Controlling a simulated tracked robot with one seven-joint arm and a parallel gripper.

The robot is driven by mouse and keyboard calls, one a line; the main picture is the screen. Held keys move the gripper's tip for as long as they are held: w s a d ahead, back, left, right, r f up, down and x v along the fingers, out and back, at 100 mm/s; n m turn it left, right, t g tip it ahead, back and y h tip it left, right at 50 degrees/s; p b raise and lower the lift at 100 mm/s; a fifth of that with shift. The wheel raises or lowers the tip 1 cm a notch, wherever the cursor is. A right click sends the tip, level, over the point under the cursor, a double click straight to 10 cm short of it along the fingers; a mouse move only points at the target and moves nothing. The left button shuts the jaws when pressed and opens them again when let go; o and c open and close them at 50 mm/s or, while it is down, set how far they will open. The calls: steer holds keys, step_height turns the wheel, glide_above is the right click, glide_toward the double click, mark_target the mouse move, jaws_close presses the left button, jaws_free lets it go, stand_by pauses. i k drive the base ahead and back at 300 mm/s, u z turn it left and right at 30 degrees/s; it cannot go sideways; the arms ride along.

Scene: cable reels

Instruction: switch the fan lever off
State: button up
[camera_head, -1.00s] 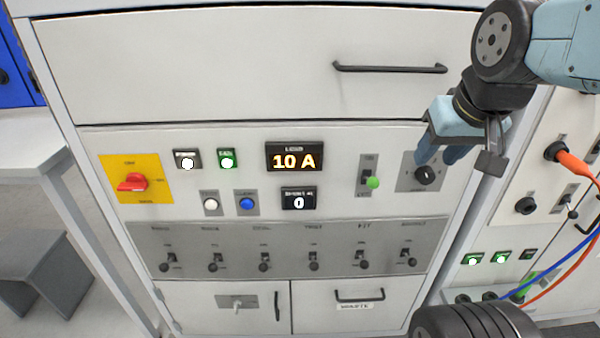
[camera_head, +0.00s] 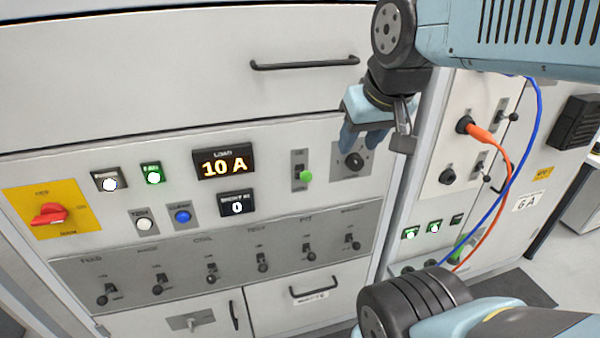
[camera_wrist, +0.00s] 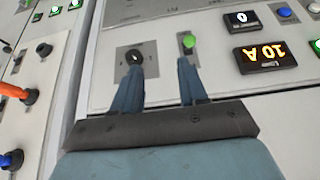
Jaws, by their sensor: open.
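A lever with a green tip (camera_head: 306,175) stands on its own small grey plate on the panel, its tip towards the plate's lower part. It also shows in the wrist view (camera_wrist: 189,41), just beyond the right fingertip. A row of dark-tipped levers runs along a grey strip (camera_head: 225,240) below. The labels are too blurred to tell which lever is the fan's. My gripper (camera_head: 360,142) is open and empty in front of the panel, right of the green-tipped lever. In the wrist view (camera_wrist: 160,65) its fingers are apart; the left fingertip overlaps a black round knob (camera_wrist: 129,54).
A drawer handle (camera_head: 305,64) juts out above.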

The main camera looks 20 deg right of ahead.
mark_target(306, 175)
steer(key=k, duration=0.2)
steer(key=z, duration=2)
steer(key=k, duration=0.25)
steer(key=u, duration=2.35)
steer(key=k, duration=0.25)
steer(key=z, duration=0.35)
